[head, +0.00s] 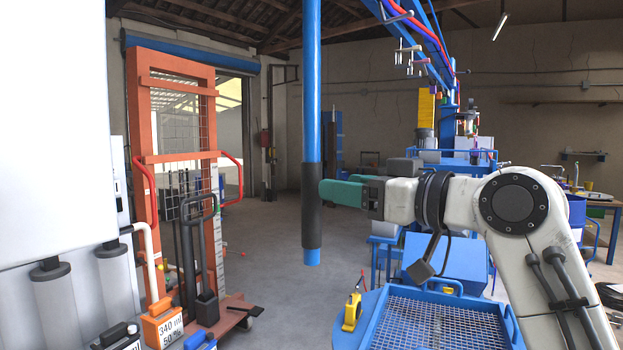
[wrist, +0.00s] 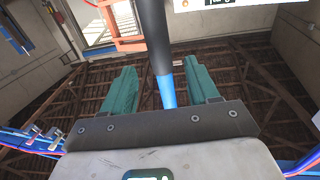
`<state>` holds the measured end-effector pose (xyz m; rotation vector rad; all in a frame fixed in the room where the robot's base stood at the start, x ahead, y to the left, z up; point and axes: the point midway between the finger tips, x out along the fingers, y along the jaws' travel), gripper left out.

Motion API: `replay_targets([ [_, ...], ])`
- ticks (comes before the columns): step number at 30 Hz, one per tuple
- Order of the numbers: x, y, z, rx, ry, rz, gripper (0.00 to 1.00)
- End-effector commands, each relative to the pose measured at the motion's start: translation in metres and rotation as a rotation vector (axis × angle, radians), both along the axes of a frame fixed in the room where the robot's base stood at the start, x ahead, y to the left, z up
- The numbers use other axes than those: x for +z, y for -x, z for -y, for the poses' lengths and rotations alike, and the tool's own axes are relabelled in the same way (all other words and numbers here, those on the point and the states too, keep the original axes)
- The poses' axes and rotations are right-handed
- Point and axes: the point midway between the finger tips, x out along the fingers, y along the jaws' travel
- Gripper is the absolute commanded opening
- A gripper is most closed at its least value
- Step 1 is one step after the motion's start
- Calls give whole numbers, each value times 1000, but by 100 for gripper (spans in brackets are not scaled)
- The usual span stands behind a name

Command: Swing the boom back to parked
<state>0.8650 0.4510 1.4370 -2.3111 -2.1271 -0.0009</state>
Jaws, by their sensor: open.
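A blue vertical pole (head: 312,80) with a black grip sleeve (head: 312,222) hangs down in the middle of the head view; its top is out of frame. A blue boom beam (head: 425,55) with red and blue hoses runs overhead at the upper right. Any join between them is not visible. My gripper (head: 325,192) has green fingers, open and empty, at the right edge of the sleeve.
An orange lift frame (head: 145,130) and a white cabinet (head: 50,120) stand on the left. A blue grated stand (head: 440,330) with a yellow tape measure (head: 352,312) is below my arm. Blue machinery stands behind it. Grey floor (head: 265,260) is clear beyond the pole.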

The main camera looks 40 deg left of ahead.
Motion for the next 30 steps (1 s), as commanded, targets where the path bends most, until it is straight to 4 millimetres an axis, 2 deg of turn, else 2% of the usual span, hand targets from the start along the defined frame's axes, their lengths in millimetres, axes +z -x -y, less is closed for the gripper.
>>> replay_targets([
  [6,3,-3,-42,1,3,-2,60],
  [12,2,-6,-68,0,1,-1,60],
  [18,0,-7,-78,-2,1,0,60],
  [26,-1,-7,-79,-2,1,0,60],
  [30,0,-7,-79,-2,1,0,46],
])
